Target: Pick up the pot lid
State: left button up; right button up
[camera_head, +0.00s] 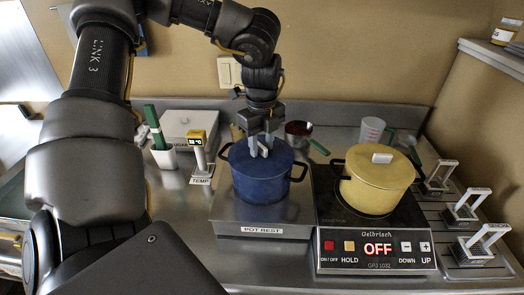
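A blue pot (262,186) stands on the steel plate marked POT REST, with its blue lid (285,157) on it. My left gripper (261,149) points down over the middle of this lid, its fingers at the pale lid handle. I cannot tell whether they are pressed on the handle or only around it. A yellow pot (372,197) with a yellow lid (383,169) and a pale handle (382,158) stands on the cooktop at the right. My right gripper is not in view.
The cooktop (375,262) reads OFF. Several pale handles (466,208) stand in a rack at the right.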

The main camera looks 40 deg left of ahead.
pick_arm(q)
jog(key=shift+s+r, duration=0.1)
jog(key=shift+s, duration=0.15)
jog(key=c, duration=0.4)
jog(key=shift+w, duration=0.15)
grip_shut()
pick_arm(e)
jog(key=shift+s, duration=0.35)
